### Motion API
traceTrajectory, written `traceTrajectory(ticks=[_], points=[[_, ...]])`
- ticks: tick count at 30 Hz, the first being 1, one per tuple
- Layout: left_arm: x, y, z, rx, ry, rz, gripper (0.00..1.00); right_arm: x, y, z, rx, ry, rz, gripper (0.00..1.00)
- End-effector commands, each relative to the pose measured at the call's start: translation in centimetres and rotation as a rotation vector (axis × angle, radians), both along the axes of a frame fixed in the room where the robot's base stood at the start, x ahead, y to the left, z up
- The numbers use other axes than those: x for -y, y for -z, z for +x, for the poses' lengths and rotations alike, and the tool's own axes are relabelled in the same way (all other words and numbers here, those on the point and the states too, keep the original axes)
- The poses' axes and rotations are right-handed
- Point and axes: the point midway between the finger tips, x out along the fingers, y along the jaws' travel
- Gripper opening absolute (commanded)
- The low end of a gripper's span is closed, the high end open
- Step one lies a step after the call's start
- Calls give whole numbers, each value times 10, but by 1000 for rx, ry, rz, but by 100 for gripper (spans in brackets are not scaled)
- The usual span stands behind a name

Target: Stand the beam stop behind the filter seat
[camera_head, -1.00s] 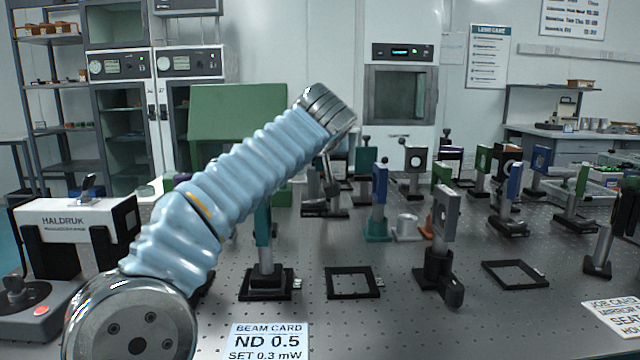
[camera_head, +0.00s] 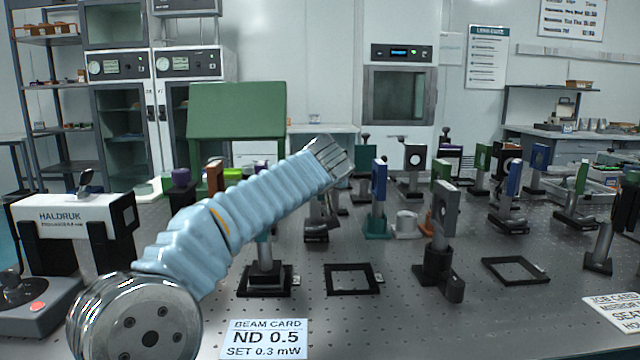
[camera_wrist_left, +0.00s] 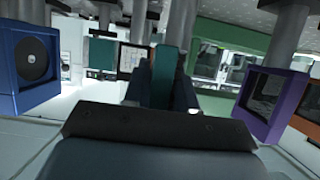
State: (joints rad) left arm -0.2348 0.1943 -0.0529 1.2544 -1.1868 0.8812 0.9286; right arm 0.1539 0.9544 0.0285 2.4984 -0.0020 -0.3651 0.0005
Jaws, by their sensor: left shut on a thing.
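My left gripper (camera_wrist_left: 160,82) is shut on a narrow teal piece (camera_wrist_left: 165,68), which stands between its dark fingers; I cannot tell whether this is the beam stop. In the head view the wrist hides most of the hand. Black square frames lie on the table: an empty one in the middle (camera_head: 352,293), another to the right (camera_head: 515,284), and one at left around a post with a dark base (camera_head: 265,280), partly behind my arm. I cannot tell which is the filter seat. My right gripper is not in view.
A grey mount (camera_head: 440,235) stands between the two empty frames. A teal-based blue mount (camera_head: 378,200) and other mounts stand behind. A blue mount (camera_wrist_left: 28,68) and a purple one (camera_wrist_left: 270,100) flank the hand. A beam card (camera_head: 265,339) lies in front.

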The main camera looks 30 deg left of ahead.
Motion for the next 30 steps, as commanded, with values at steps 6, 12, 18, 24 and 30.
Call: traceTrajectory(ticks=[6,12,18,24,30], points=[[0,-1,0,3,1,0,0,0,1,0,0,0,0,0],[0,2,0,0,0,-1,41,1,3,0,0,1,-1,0],[0,2,0,0,0,-1,51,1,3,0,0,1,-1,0],[0,-2,0,0,0,-1,51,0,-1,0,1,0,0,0],[16,-12,-25,4,3,-1,51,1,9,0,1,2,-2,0]])
